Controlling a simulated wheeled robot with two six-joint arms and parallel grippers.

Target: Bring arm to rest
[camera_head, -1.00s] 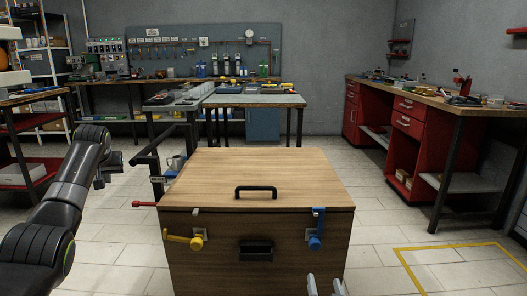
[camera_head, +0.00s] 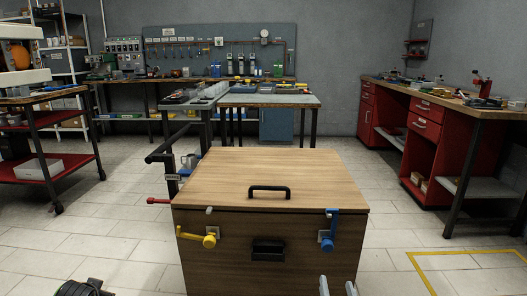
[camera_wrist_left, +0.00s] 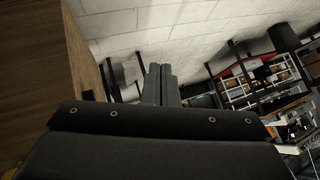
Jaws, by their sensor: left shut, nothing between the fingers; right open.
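My left gripper (camera_wrist_left: 161,84) shows in the left wrist view, with its dark fingers together and nothing between them. In the head view only a dark piece of my left arm shows at the bottom left edge. The fingertips of my right gripper (camera_head: 337,287) show at the bottom, apart and empty, in front of the wooden box (camera_head: 215,178). The rest of my right gripper is out of frame.
The box has a black lid handle (camera_head: 269,190), a yellow lever (camera_head: 196,237) and a blue lever (camera_head: 330,232). A red-shelved cart (camera_head: 45,168) stands at left, a red workbench (camera_head: 425,130) at right. Floor to the box's left is clear.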

